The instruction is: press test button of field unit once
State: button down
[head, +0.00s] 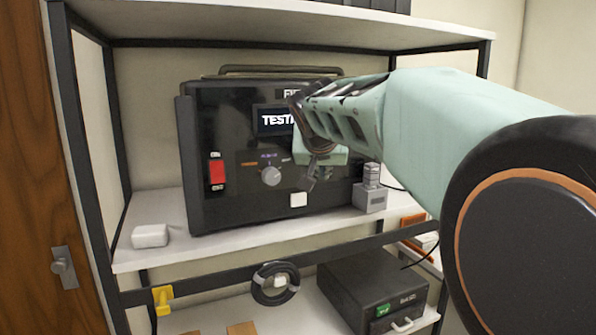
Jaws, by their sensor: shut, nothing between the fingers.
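The field unit (232,200) is a black case with a top handle, standing on the middle shelf. Its screen (272,121) reads "TESTI...", the rest hidden by my arm. A red switch (217,171) is at its left and a grey round knob (271,176) near its middle. A small white square button (298,199) sits low on the front, with no readable label. My gripper (309,184) is shut and empty, in front of the panel just above and right of the white button. I cannot tell whether it touches the panel.
A small white box (150,236) lies on the shelf (160,256) left of the unit. A grey block with a metal cylinder (370,195) stands close at its right. Below are a black box (375,285), a coiled black cable (276,284) and a yellow clip (162,299). An upper shelf (270,25) overhangs the unit.

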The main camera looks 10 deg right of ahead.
jog(key=shift+s, duration=0.15)
jog(key=shift+s+d+b, duration=0.25)
jog(key=shift+s+b, duration=0.25)
jog(key=shift+s, duration=0.15)
jog(key=s, duration=0.1)
jog(key=s+d+b, duration=0.1)
jog(key=s, duration=0.1)
jog(key=s+b, duration=0.1)
jog(key=s, duration=0.1)
jog(key=shift+d+r, duration=0.1)
jog(key=shift+d, duration=0.15)
jog(key=shift+w, duration=0.15)
